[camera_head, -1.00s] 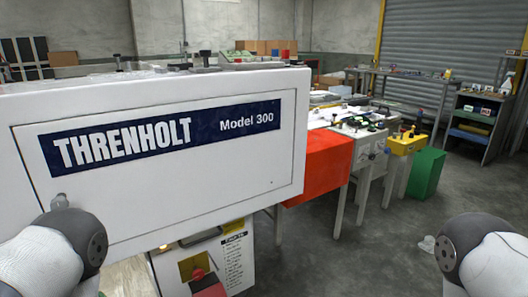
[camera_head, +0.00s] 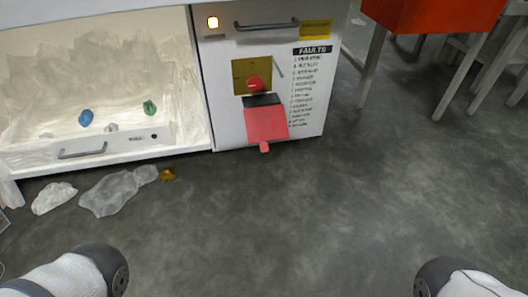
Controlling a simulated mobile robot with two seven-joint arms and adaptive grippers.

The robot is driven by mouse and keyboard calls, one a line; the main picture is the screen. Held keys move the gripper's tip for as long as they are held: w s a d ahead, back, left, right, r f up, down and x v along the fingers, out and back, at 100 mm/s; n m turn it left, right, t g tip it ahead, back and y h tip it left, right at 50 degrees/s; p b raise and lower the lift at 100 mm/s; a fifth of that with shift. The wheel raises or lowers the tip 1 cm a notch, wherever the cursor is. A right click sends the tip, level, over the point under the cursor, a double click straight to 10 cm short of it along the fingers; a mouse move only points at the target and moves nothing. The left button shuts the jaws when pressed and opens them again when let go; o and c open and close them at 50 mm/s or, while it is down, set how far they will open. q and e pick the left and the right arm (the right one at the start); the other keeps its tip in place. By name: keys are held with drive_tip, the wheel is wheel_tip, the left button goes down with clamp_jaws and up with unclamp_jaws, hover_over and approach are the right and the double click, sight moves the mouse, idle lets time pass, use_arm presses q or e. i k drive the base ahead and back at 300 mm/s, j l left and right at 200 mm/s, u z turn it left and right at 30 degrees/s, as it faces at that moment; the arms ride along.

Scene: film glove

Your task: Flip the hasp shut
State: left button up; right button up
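A red flap (camera_head: 266,123), which looks like the hasp, hangs down on the front of the white cabinet (camera_head: 232,137). It has a dark band (camera_head: 262,100) at its top and a small red tab (camera_head: 264,147) at its bottom end. Just above it, a red knob (camera_head: 255,84) sits on a yellow plate (camera_head: 240,70). Parts of my two arms show at the bottom left and bottom right corners, well away from the flap. Neither gripper is in view.
An open white bay (camera_head: 60,75) left of the cabinet holds crumpled film and small coloured lumps. Clear film (camera_head: 112,192) and a white crumpled piece (camera_head: 54,197) lie on the floor. A red bin (camera_head: 430,14) stands at the upper right. The grey floor in front is mostly clear.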

sight(264, 124)
drive_tip(key=i+j, duration=0.15)
drive_tip(key=i, duration=0.4)
drive_tip(key=i+j+z, duration=0.1)
drive_tip(key=i, duration=0.45)
